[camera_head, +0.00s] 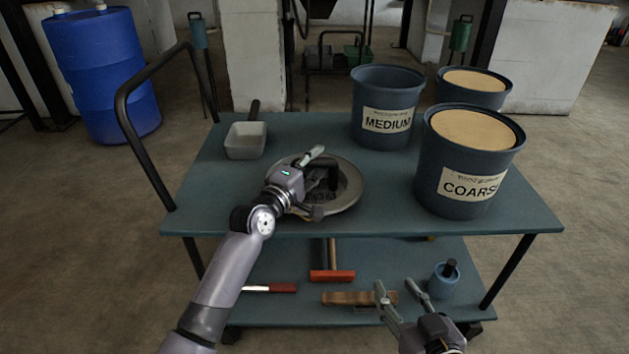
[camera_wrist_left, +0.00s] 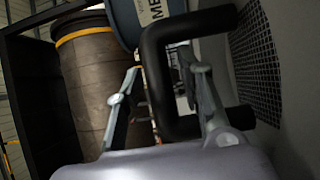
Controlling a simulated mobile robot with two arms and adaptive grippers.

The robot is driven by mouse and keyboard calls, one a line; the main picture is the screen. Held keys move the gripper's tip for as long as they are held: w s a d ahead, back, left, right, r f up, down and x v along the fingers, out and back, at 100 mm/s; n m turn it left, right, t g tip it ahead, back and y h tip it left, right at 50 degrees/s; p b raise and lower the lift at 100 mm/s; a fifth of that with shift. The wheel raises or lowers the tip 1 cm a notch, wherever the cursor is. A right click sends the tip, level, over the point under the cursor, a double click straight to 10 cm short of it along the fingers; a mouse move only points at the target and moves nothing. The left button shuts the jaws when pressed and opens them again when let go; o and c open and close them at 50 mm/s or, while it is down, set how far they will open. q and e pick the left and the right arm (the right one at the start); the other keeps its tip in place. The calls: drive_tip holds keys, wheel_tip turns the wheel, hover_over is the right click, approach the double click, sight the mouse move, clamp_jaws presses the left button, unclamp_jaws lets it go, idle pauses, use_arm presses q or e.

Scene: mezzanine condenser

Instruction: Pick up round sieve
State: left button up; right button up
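The round sieve (camera_head: 352,190) is a grey, shallow round pan lying on the cart's upper shelf, partly covered by my left arm. In the left wrist view its dark mesh (camera_wrist_left: 257,65) and black loop handle (camera_wrist_left: 160,85) show. My left gripper (camera_head: 322,178) is over the sieve. In the left wrist view its fingers (camera_wrist_left: 165,105) are apart, with the handle's bar between them and a gap beside the left finger. My right gripper (camera_head: 400,290) is open and empty at the front of the cart, low in the head view.
On the upper shelf (camera_head: 200,190) stand buckets marked MEDIUM (camera_head: 380,95) and COARSE (camera_head: 466,175), another filled bucket (camera_head: 470,82) and a grey scoop (camera_head: 245,142). The lower shelf holds a red-headed tool (camera_head: 332,276), a wooden brush (camera_head: 350,298) and a small blue pot (camera_head: 443,282).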

use_arm(q)
clamp_jaws()
idle(0.7)
